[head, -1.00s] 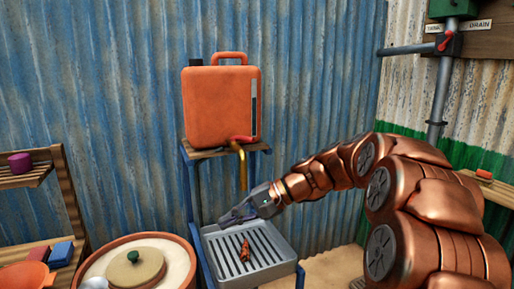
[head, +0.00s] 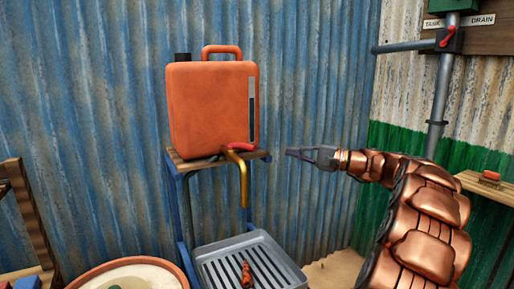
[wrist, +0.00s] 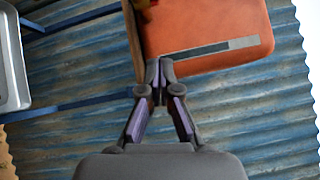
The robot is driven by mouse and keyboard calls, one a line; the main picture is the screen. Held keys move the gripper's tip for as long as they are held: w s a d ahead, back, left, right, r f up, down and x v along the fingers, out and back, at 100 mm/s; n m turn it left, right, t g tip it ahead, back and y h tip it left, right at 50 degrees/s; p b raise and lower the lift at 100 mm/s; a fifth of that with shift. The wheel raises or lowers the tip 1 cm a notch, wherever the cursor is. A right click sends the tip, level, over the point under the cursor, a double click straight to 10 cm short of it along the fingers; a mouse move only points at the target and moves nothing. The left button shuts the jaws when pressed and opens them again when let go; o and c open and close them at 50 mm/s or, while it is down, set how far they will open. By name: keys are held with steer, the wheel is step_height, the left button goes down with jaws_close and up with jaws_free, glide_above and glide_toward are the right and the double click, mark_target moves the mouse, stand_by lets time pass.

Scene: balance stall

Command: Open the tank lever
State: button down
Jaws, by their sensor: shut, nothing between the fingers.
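The orange tank (head: 210,108) stands on a wooden-topped blue stand. A red lever (head: 240,147) sits on top of its brass tap (head: 243,178), low at the tank's right side. My gripper (head: 290,152) is shut and empty, to the right of the lever at about its height, with a visible gap in the head view. In the wrist view the shut fingertips (wrist: 159,66) lie in front of the tank (wrist: 210,28), near the edge of the stand's board.
A grey slatted tray (head: 250,265) holding a small reddish-brown item (head: 246,273) is below the tap. A pipe valve with a red handle (head: 446,38), beside TANK and DRAIN labels, is on the right wall. A round tub (head: 120,272) stands at lower left.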

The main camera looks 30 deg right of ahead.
mark_target(242, 147)
steer(key=w+a+r+p, duration=0.1)
steer(key=w+a+p, duration=0.1)
steer(key=w+a, duration=0.3)
steer(key=shift+a, duration=1.9)
steer(key=shift+w, duration=0.1)
steer(key=shift+a+b, duration=0.15)
steer(key=shift+b, duration=0.15)
